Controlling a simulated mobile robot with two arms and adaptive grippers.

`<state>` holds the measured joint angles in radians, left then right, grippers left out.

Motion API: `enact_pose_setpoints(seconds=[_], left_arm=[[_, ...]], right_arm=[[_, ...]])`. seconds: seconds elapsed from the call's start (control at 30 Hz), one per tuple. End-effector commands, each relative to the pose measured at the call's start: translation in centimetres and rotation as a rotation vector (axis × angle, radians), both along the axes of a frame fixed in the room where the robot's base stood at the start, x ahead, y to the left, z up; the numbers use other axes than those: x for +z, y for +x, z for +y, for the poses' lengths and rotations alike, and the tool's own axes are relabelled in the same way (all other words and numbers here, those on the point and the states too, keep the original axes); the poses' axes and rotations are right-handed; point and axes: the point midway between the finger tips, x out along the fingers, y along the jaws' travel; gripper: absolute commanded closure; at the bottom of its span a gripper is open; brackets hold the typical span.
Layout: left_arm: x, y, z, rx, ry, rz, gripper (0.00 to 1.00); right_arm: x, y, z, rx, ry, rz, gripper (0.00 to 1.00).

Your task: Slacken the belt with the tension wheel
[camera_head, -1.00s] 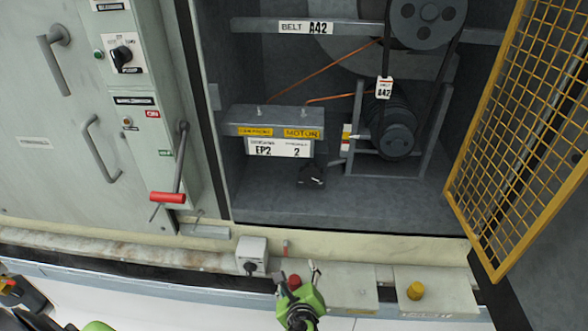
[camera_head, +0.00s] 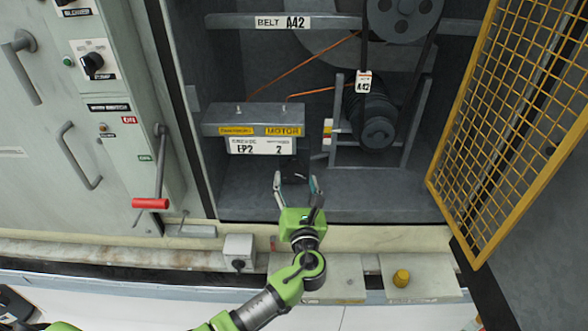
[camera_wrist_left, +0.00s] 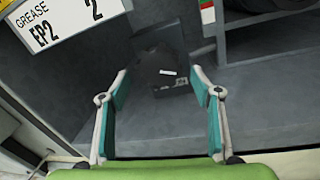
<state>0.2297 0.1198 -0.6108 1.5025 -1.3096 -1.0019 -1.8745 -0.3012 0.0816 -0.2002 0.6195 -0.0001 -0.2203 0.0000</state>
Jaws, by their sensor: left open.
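The black belt (camera_head: 364,38) runs from the large upper pulley (camera_head: 403,15) down to the motor (camera_head: 372,118), with an A42 tag (camera_head: 363,82) on its left strand. A dark part with a small white mark (camera_head: 293,166) sits low in the cabinet below the grease box; I cannot tell for sure that it is the tension wheel. It also shows in the left wrist view (camera_wrist_left: 168,72), ahead between the fingers. My left gripper (camera_head: 297,182) is open and empty, in front of this dark part, seemingly short of touching it; its fingers also show in the left wrist view (camera_wrist_left: 159,82). My right gripper is out of view.
The grease box (camera_head: 254,119) with EP2 label hangs above the dark part. A yellow mesh door (camera_head: 515,110) stands open at right. A red-handled lever (camera_head: 150,203) is on the left panel. A sill with a yellow knob (camera_head: 402,278) runs below. The cabinet floor is mostly clear.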

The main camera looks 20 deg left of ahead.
Motion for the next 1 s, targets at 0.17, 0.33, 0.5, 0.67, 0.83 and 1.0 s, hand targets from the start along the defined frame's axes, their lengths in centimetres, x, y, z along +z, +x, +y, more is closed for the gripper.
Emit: enact_pose_setpoints(seconds=[0.17, 0.33, 0.5, 0.67, 0.83, 1.0], left_arm=[[0.1, 2.7, 1.2, 0.001, 0.001, 0.0, 0.42], [0.0, 3.9, 1.7, 0.0, -0.001, 0.0, 0.42], [-0.1, 4.1, 1.8, 0.0, -0.002, 0.002, 0.42], [-0.1, 4.1, 1.8, 0.0, -0.002, 0.002, 0.44], [-0.1, 4.1, 1.8, 0.0, -0.002, 0.002, 0.8], [-0.1, 4.1, 1.8, 0.0, -0.004, 0.0, 0.8]], right_arm=[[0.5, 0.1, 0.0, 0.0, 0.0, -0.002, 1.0], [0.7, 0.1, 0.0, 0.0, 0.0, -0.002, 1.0], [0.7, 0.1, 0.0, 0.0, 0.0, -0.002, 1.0], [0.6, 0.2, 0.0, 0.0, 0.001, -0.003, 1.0], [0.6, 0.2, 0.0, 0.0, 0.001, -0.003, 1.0], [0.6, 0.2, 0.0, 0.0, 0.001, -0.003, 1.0]])
